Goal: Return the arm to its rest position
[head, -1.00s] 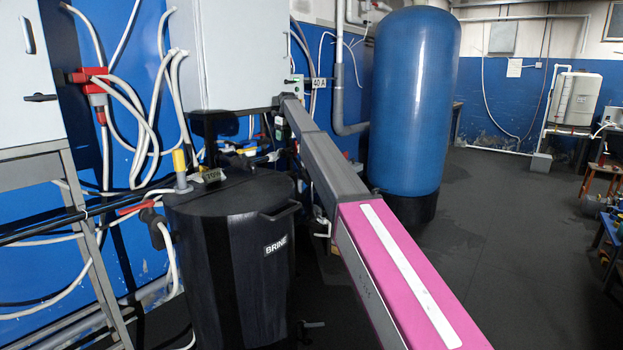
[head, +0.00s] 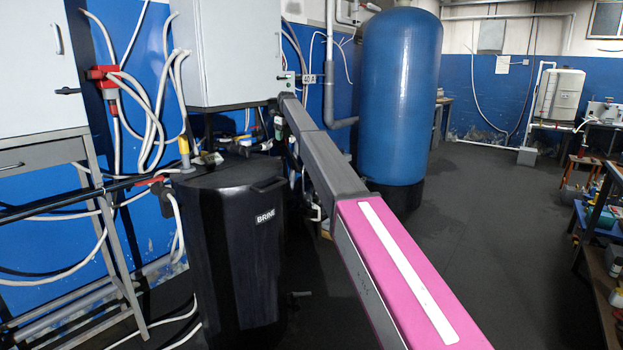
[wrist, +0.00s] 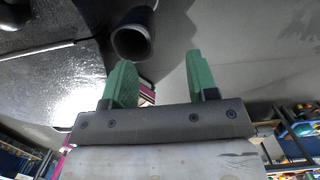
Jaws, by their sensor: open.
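My gripper shows in the wrist view (wrist: 155,80) with its two green fingers spread apart. Nothing is between them. In the head view my pink and grey arm stretches from the lower right toward the grey-white cabinet (head: 225,55). The black brine tank (head: 235,270) stands just left of my arm.
A tall blue tank (head: 398,95) stands behind my arm. A steel-legged cabinet (head: 40,70) is at the left, with loose cables and red connectors (head: 103,74). Shelves with objects (head: 605,225) are at the right edge. Open dark floor (head: 480,240) lies between.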

